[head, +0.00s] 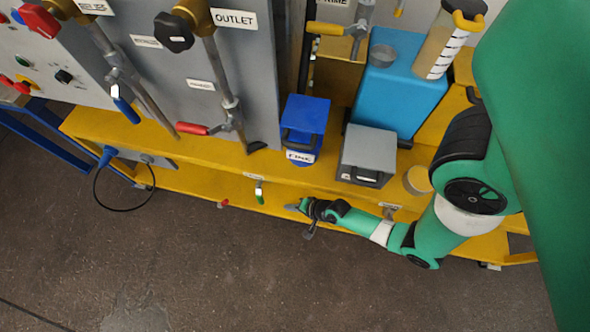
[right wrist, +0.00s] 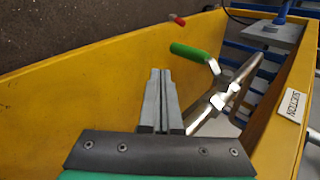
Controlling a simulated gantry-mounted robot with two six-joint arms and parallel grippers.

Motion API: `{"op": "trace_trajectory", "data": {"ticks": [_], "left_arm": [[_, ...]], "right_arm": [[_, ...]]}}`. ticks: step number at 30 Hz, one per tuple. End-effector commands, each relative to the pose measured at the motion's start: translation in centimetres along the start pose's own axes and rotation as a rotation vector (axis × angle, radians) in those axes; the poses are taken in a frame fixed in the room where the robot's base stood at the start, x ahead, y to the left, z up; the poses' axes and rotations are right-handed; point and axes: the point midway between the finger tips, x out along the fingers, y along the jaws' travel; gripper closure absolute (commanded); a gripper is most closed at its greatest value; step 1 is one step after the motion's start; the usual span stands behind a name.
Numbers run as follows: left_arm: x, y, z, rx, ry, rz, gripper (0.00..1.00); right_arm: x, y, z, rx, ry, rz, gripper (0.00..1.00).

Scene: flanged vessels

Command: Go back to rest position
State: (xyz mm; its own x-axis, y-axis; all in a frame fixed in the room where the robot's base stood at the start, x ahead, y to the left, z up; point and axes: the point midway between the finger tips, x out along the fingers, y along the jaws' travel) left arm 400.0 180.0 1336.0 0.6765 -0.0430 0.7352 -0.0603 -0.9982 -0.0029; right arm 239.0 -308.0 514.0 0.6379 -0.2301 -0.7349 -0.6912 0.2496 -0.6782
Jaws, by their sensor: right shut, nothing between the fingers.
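My right gripper (head: 291,207) is low at the front edge of the yellow skid, right of a small green-handled valve (head: 259,194). In the right wrist view its two grey fingers (right wrist: 161,72) are together with nothing between them. The green handle (right wrist: 195,52) shows there just beyond and right of the fingertips. A gap seems to separate them, though the exact distance is hard to tell. My right arm reaches in from the right side of the head view. My left gripper and arm are not in view.
The yellow skid (head: 205,181) carries a blue box (head: 305,125), a grey box (head: 368,152) and a light-blue tank (head: 398,90). A red-handled lever (head: 192,128) hangs before the grey panel. A SUCTION label (right wrist: 291,105) marks the skid wall. The floor in front is clear.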

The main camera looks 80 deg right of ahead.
Motion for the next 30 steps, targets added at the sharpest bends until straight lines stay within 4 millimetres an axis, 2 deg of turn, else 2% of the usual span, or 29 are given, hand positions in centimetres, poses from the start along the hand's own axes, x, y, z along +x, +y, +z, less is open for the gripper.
{"op": "trace_trajectory", "data": {"ticks": [1, 6, 20, 22, 23, 26, 29, 30], "left_arm": [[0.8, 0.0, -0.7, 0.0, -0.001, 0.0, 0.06], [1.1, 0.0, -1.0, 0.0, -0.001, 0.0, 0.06], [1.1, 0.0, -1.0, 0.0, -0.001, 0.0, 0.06], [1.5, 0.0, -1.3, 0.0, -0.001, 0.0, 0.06], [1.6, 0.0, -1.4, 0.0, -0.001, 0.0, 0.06], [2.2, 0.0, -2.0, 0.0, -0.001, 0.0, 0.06], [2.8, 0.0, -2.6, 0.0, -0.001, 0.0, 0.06], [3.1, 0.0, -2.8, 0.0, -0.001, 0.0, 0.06]], "right_arm": [[-1.5, -0.1, -0.1, 0.004, 0.002, 0.001, 1.0], [-3.5, 0.4, -0.1, 0.002, 0.002, 0.0, 1.0], [-3.9, 0.5, -0.1, -0.001, -0.001, -0.001, 1.0], [-4.1, 0.0, 0.3, -0.014, -0.011, -0.003, 1.0], [-4.0, -0.7, 0.4, -0.024, -0.017, -0.013, 1.0], [-3.4, -4.8, 0.8, -0.064, -0.037, -0.071, 1.0], [-2.9, -11.3, 1.6, -0.116, -0.06, -0.171, 1.0], [-2.8, -14.3, 2.1, -0.137, -0.069, -0.219, 1.0]]}}
